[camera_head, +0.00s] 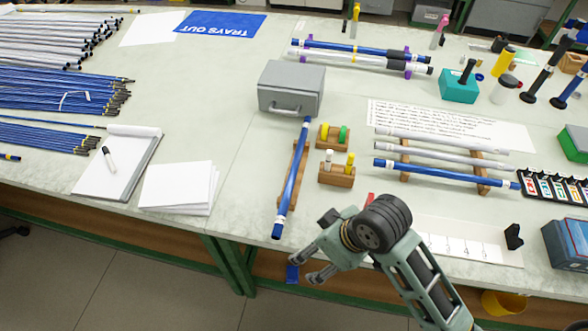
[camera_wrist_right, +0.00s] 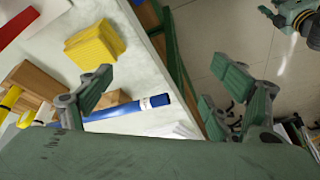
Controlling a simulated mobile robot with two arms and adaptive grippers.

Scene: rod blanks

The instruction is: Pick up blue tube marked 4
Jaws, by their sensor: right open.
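A blue tube (camera_head: 290,185) with white-banded ends lies along a wooden rest near the table's front edge, its near end overhanging the rest. I cannot read its number in the head view. In the right wrist view a blue tube (camera_wrist_right: 130,108) shows a white band with small marks, too small to read. Another blue tube (camera_head: 430,172) lies across the wooden rack to the right. My right gripper (camera_head: 303,268) is open and empty, just past the table's front edge, below and right of the first tube's near end. Part of my left arm's end (camera_wrist_right: 290,16) shows at the wrist view's upper right.
A grey box (camera_head: 291,88) stands at the first tube's far end. Small wooden blocks (camera_head: 337,174) with yellow, green and white pieces stand right of it. Table between paper and tube is clear.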

